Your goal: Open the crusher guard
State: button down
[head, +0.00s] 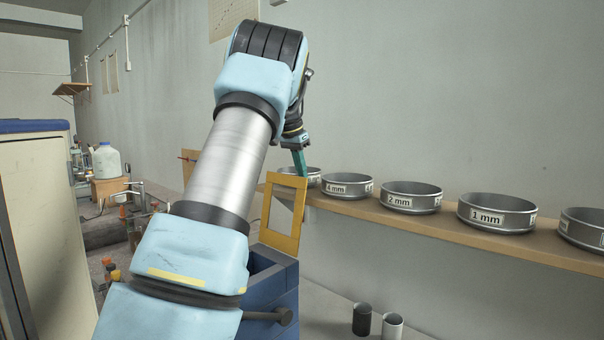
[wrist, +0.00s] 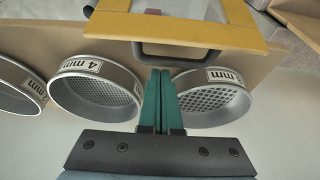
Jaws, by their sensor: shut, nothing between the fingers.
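The crusher guard (head: 286,241) is a yellow frame with a window. It stands roughly upright above the dark blue crusher body (head: 286,285), whose top and left side my arm partly covers. In the wrist view the yellow guard (wrist: 180,30) crosses the top, with its dark handle (wrist: 190,56) on the near side. My gripper (head: 302,172) has green fingers and is beyond the guard, by the shelf. In the wrist view its fingers (wrist: 158,72) are together and empty, tips close to the handle. I cannot tell whether they touch it.
A wooden shelf (head: 460,236) along the wall holds several sieves, including the 4 mm sieve (head: 347,186) and 2 mm sieve (head: 412,197). The fingers are between two sieves in the wrist view. Two small cups (head: 392,326) stand below. A cluttered bench with a white jug (head: 106,161) is left.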

aim_at(288, 176)
jog(key=b, duration=0.2)
jog(key=a+b, duration=0.1)
jog(key=shift+s+f+t+h+b, duration=0.25)
jog(key=shift+s+t+h+b, duration=0.05)
jog(key=shift+h+b, duration=0.1)
jog(key=shift+s+a+r+t+b, duration=0.2)
jog(key=shift+s+a+t+b, duration=0.1)
jog(key=shift+b, duration=0.9)
jog(key=shift+t+h, duration=0.5)
jog(key=shift+h, duration=0.3)
jog(key=s+a+b, duration=0.1)
jog(key=b, duration=0.1)
jog(key=s+a+r+b, duration=0.1)
jog(key=s+a+b, duration=0.1)
jog(key=b, duration=0.1)
jog(key=shift+s+a+r+b, duration=0.35)
jog(key=shift+s+b, duration=0.05)
jog(key=shift+b, duration=0.25)
jog(key=shift+r, duration=0.1)
